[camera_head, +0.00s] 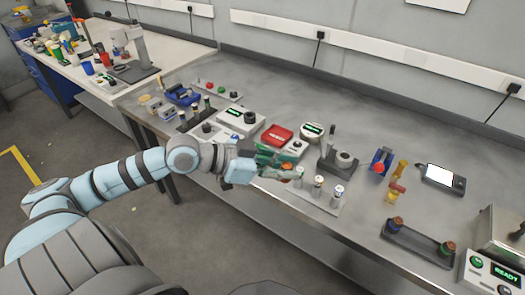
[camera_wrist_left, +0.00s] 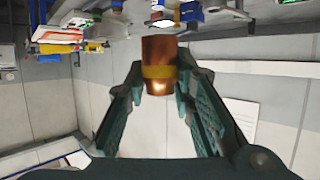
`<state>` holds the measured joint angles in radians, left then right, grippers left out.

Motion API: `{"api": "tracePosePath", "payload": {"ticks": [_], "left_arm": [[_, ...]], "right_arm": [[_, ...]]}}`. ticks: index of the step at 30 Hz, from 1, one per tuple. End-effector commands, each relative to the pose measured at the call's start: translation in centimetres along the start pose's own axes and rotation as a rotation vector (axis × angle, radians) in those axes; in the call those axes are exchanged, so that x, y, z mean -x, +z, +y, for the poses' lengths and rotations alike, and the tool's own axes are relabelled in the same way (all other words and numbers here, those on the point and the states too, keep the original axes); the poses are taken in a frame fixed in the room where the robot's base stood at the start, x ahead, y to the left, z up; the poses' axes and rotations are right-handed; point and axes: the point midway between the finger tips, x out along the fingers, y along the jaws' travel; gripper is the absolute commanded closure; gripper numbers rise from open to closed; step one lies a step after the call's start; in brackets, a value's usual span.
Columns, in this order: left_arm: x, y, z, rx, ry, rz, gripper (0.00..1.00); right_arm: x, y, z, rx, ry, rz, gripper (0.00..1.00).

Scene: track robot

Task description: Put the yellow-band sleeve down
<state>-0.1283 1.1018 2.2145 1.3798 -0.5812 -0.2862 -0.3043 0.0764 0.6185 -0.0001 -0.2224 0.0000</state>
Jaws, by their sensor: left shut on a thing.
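The yellow-band sleeve (camera_wrist_left: 160,52) is a copper-coloured cylinder with a yellow band round its lower part in the left wrist view. My left gripper (camera_wrist_left: 158,88) is shut on it, one finger at each side. In the head view my left gripper (camera_head: 284,170) is over the middle of the bench, beside a plate with small cylinders; I cannot clearly make out the held sleeve there. A dark tray (camera_head: 420,246) near the bench's front edge carries two brown sleeves, one at each end, with bare room between them. My right gripper is not in view.
Small pale cylinders (camera_head: 318,184) stand on a plate beside my left gripper. A grey stand (camera_head: 338,158), a blue holder with a red knob (camera_head: 380,162), a yellow-orange piece (camera_head: 398,181) and a screen device (camera_head: 440,178) stand to the right. Bench around the tray is mostly clear.

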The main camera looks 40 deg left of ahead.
Motion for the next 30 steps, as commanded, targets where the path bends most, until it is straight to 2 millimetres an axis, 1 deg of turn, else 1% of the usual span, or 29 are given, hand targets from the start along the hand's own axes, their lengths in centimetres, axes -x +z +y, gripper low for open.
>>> {"api": "tracePosePath", "payload": {"ticks": [1,2,3,5,6,9,12,15,17,20,23,27,30], "left_arm": [[0.0,-1.0,-2.4,0.028,-0.069,0.008,1.0],[-0.1,-1.2,-4.1,0.049,-0.121,0.008,1.0],[-0.1,-1.6,-6.3,0.081,-0.195,0.009,1.0],[0.1,-2.1,-9.8,0.131,-0.314,0.009,1.0],[0.3,-2.4,-12.0,0.167,-0.399,0.009,1.0],[1.3,-3.1,-17.0,0.259,-0.614,0.008,1.0],[2.4,-3.5,-20.4,0.333,-0.795,0.004,1.0],[3.3,-3.6,-22.4,0.383,-0.922,0.0,1.0],[3.6,-3.5,-23.0,0.401,-0.971,-0.002,1.0],[3.5,-2.1,-23.5,0.414,-1.008,-0.007,1.0],[2.3,1.0,-23.5,0.414,-1.01,-0.011,1.0],[0.1,6.3,-23.4,0.414,-1.008,-0.012,1.0],[-1.2,9.3,-23.4,0.411,-1.008,-0.01,1.0]], "right_arm": [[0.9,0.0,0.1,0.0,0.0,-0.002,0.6],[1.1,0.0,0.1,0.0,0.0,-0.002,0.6],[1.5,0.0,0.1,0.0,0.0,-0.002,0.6],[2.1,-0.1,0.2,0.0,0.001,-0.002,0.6],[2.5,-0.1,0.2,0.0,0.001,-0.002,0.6],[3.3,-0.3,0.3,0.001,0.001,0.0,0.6],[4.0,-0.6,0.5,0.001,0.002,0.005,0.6],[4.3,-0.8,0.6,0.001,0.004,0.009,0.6],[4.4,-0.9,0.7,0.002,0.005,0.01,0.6],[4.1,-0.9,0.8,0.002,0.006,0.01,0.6],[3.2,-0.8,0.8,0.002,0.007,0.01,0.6],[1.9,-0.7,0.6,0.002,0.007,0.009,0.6],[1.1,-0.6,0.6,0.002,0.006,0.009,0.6]]}}
